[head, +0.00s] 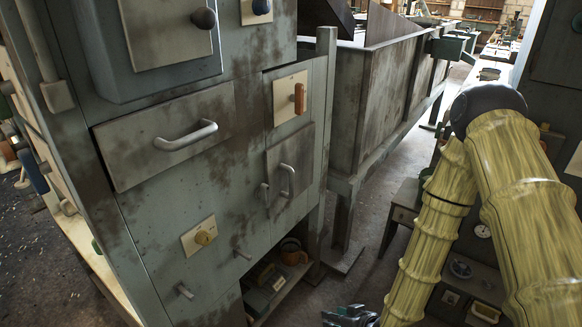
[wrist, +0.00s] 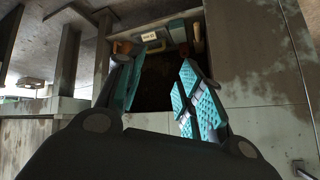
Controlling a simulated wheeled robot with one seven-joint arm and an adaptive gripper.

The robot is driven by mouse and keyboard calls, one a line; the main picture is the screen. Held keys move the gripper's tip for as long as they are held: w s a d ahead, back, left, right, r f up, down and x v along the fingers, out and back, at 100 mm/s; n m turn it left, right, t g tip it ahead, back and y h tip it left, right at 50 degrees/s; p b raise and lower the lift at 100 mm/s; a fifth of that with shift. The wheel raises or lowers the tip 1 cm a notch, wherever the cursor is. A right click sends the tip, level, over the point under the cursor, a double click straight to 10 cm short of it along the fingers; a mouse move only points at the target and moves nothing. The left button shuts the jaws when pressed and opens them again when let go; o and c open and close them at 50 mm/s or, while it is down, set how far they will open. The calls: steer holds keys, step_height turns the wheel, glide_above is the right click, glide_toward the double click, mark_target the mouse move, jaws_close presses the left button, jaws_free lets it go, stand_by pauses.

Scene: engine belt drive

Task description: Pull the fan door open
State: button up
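In the head view a grey, stained machine cabinet (head: 218,185) fills the left. A small door panel with a curved metal handle (head: 288,180) is on the right part of its front and looks shut. I cannot tell for certain that this is the fan door. My gripper (head: 346,316) is at the bottom edge of the head view, right of and below that panel, apart from it. In the wrist view my gripper (wrist: 156,75) is open, with teal pads and nothing between them. It faces a dark shelf opening, and no door handle shows clearly there.
A wide panel with a bar handle (head: 185,136) is at the left. A low open shelf (head: 272,285) holds several items, also seen in the wrist view (wrist: 160,38). A grey trough on legs (head: 385,90) stands behind. Some floor between cabinet and arm is free.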

steer(key=w+a+r+n+t+y+p, duration=0.2)
steer(key=w+a+r+t+y, duration=0.1)
steer(key=w+r, duration=0.9)
step_height(320, 180, up, 19)
steer(key=n+t+y+p, duration=0.3)
steer(key=y, duration=0.1)
glide_above(292, 200)
steer(key=shift+w, duration=0.45)
steer(key=shift+c, duration=0.3)
jaws_close()
